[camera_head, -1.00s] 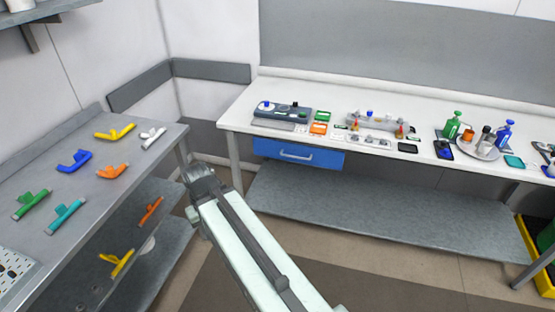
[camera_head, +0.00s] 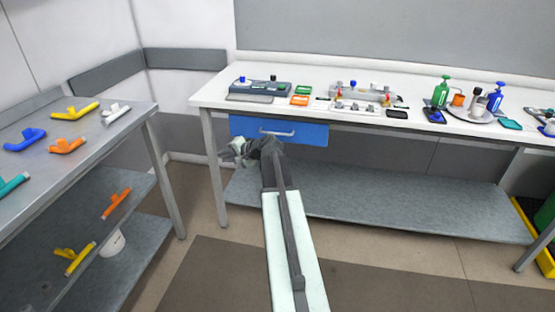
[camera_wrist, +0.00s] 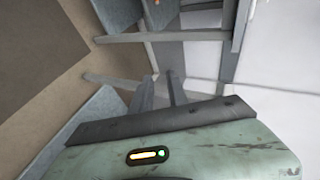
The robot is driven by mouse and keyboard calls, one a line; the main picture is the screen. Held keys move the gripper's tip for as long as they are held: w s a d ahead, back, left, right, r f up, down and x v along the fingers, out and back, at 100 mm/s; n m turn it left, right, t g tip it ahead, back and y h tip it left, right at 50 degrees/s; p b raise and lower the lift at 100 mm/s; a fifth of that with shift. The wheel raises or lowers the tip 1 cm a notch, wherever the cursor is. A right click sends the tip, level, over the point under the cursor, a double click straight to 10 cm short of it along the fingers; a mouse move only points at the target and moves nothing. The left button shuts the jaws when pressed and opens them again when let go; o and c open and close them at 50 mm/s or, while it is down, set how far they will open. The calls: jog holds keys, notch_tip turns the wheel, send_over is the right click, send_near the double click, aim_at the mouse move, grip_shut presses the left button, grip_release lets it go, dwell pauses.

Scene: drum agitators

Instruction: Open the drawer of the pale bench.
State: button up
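The pale bench (camera_head: 350,70) runs along the back wall in the head view. Its blue drawer (camera_head: 308,134) hangs under the left part of the top and looks shut. A light bar handle (camera_head: 277,133) sits on the drawer front. My gripper (camera_head: 228,150) is just below and in front of the drawer's lower left edge, turned to the left and apart from the handle. In the wrist view, two grey fingers (camera_wrist: 160,90) stand apart with nothing between them. The drawer is not recognisable in the wrist view.
A grey lower shelf (camera_head: 400,200) spans beneath the bench. Bottles and instruments stand on the bench top. The floor in front is clear.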

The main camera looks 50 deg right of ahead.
jog(key=s+d+f+m+t+h+b, duration=0.1)
jog(key=d+m, duration=0.1)
jog(key=d, duration=0.4)
jog(key=s+d+f+m+t+h+b, duration=0.1)
jog(key=d+f+m+h+b, duration=0.1)
jog(key=d, duration=0.5)
jog(key=m+t+h+b, duration=0.2)
jog(key=m+h, duration=0.1)
jog(key=m, duration=0.1)
send_near(278, 134)
jog(key=w, duration=0.3)
jog(key=x, duration=0.5)
jog(key=b+x, duration=0.1)
jog(key=x, duration=0.2)
jog(key=shift+d+f, duration=0.25)
jog(key=shift+s, duration=0.1)
grip_shut()
